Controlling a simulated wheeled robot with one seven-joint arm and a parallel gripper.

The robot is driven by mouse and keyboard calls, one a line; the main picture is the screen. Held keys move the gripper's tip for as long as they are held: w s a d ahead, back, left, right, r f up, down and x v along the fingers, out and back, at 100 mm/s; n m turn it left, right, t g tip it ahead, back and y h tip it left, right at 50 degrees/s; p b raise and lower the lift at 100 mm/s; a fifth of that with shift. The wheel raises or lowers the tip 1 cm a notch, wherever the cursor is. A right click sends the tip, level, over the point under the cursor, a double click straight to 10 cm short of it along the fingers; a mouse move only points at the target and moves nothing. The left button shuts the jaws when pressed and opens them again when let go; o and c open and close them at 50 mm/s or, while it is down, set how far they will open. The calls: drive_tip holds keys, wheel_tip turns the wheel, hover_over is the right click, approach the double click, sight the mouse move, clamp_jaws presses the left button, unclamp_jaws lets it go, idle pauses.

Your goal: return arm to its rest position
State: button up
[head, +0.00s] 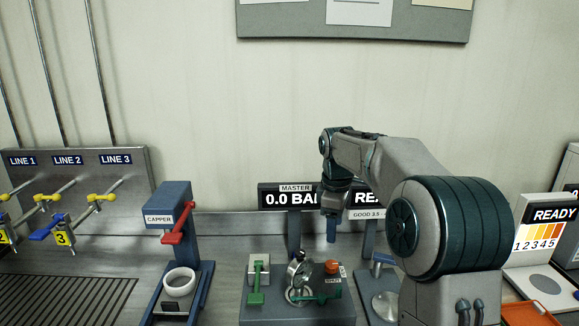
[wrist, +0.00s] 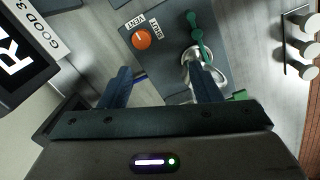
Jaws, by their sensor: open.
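My gripper (wrist: 162,90) is open in the wrist view, its two dark blue fingers apart with nothing between them. In the head view my gripper (head: 331,230) points down in front of the displays, above the back of the valve station. My arm reaches in from the right and bends down at the wrist. Below the gripper is the master valve station (head: 298,307) with a green lever (head: 318,297), a round metal fitting (head: 298,275) and an orange-red vent button (head: 332,267). The button (wrist: 142,39) and green lever (wrist: 197,33) also show in the wrist view, apart from the fingers.
A blue capper (head: 170,205) with a red lever (head: 178,225) and white ring (head: 179,282) stands left. The line panel (head: 120,165) has yellow and blue valves. A READY display (head: 550,215) and orange tray (head: 530,312) are right. The wall above is clear below a board (head: 350,30).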

drive_tip(key=s+f+m+t, duration=0.1)
drive_tip(key=s+m, duration=0.5)
drive_tip(key=s, duration=0.9)
drive_tip(key=s+d+f+m+t, duration=0.1)
drive_tip(key=s+f+m, duration=0.3)
drive_tip(key=s, duration=1.1)
drive_tip(key=m, duration=0.3)
drive_tip(key=shift+s+f+t, duration=0.25)
drive_tip(key=shift+s+t, duration=0.1)
drive_tip(key=shift+t, duration=0.05)
